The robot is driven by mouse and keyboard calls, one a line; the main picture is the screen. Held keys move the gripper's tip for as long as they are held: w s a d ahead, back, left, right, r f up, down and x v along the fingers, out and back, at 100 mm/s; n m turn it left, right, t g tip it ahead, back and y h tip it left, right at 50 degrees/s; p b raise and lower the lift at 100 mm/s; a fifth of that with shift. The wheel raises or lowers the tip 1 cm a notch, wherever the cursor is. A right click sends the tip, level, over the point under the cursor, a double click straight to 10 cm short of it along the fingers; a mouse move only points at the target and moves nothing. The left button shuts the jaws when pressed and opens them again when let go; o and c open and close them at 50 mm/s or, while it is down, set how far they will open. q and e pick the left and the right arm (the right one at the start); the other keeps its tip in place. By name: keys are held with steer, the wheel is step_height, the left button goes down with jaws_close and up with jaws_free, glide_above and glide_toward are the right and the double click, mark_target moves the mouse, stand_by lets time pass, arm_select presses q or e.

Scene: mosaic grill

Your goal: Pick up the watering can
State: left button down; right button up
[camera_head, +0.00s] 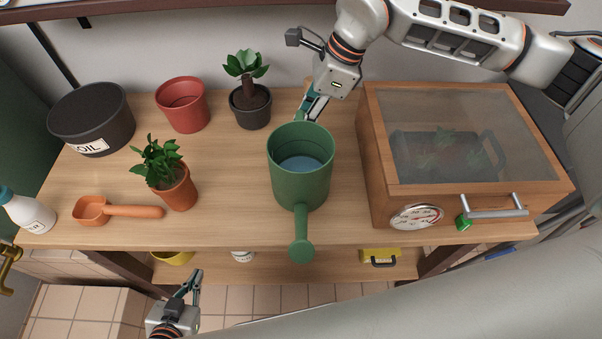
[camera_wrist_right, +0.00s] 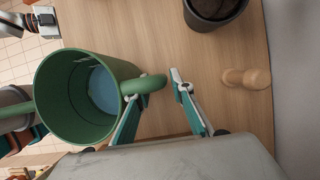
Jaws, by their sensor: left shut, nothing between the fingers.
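The green watering can (camera_head: 300,183) stands near the front middle of the table, its spout pointing toward the front edge and water inside. In the right wrist view the can (camera_wrist_right: 75,97) is at left, its handle (camera_wrist_right: 147,84) toward the fingers. My right gripper (camera_head: 309,107) is behind the can at the handle. Its fingers (camera_wrist_right: 158,90) are apart; one tip is just outside the handle, the other is partly hidden by it. A firm hold cannot be seen. My left gripper (camera_head: 196,274) is shut and empty, low in front of the table.
A wooden box with a clear lid (camera_head: 475,135) stands close on the right. A potted plant (camera_head: 250,100), red pot (camera_head: 183,104), soil tub (camera_head: 92,118), small plant (camera_head: 168,175), orange scoop (camera_head: 120,210) and white bottle (camera_head: 28,210) stand on the left. Bare wood lies between.

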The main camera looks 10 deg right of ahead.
steer(key=shift+x, duration=0.85)
steer(key=shift+r, duration=0.1)
jaws_close()
steer(key=shift+w, duration=0.1)
steer(key=shift+r, duration=0.1)
step_height(320, 180, up, 20)
steer(key=shift+p, duration=0.35)
